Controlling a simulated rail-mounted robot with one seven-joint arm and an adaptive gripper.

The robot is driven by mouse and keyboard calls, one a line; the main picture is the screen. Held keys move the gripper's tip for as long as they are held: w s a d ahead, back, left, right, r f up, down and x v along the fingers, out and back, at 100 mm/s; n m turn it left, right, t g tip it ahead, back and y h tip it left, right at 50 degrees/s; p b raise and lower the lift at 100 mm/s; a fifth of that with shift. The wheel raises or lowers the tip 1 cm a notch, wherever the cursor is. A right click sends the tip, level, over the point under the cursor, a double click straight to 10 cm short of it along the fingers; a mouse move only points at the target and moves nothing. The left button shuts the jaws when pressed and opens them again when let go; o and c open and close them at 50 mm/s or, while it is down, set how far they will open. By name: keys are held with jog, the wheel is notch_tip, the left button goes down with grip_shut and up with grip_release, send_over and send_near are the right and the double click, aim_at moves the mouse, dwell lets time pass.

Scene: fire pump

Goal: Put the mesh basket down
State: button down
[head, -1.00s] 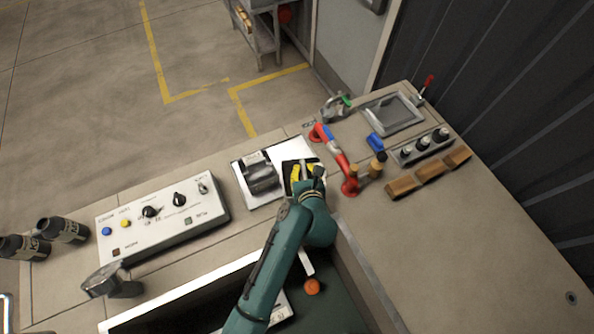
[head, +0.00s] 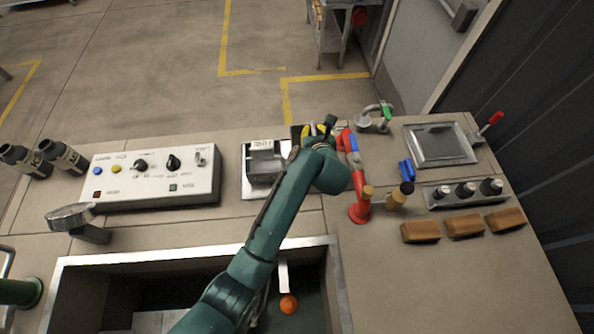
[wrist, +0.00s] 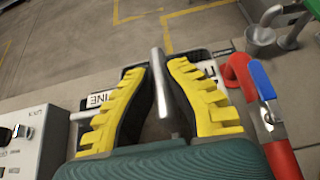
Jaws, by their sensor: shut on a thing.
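My gripper (wrist: 160,66) has yellow ridged fingers closed around a grey metal bar (wrist: 158,75), which looks like the mesh basket's handle. Dark rim parts of what looks like the basket (wrist: 219,55) show behind and beside the fingers in the wrist view. No mesh can be made out, and most of the basket is hidden by my fingers and wrist. In the head view, my gripper (head: 318,130) is near the bench's far edge, between a grey boxy device and a red pipe. I cannot tell whether the basket touches the bench.
The grey device (head: 264,162) on a white plate stands close left, and the red pipe (head: 358,180) with a blue lever close right. A control box (head: 150,178) lies farther left. A sink (head: 90,262) opens in front. Wooden blocks (head: 465,225) sit at right.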

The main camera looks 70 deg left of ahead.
jog(key=shift+w+f, duration=0.25)
jog(key=shift+f, duration=0.2)
notch_tip(320, 180, down, 9)
jog(key=shift+f+b, duration=0.2)
jog(key=shift+b, duration=1)
jog(key=c, duration=1.5)
grip_release()
jog(key=shift+f, duration=0.35)
jog(key=shift+o, duration=1.3)
jog(key=shift+r, duration=0.2)
jog(key=p+v, duration=0.2)
jog(key=v, duration=1)
jog(key=shift+p, duration=0.4)
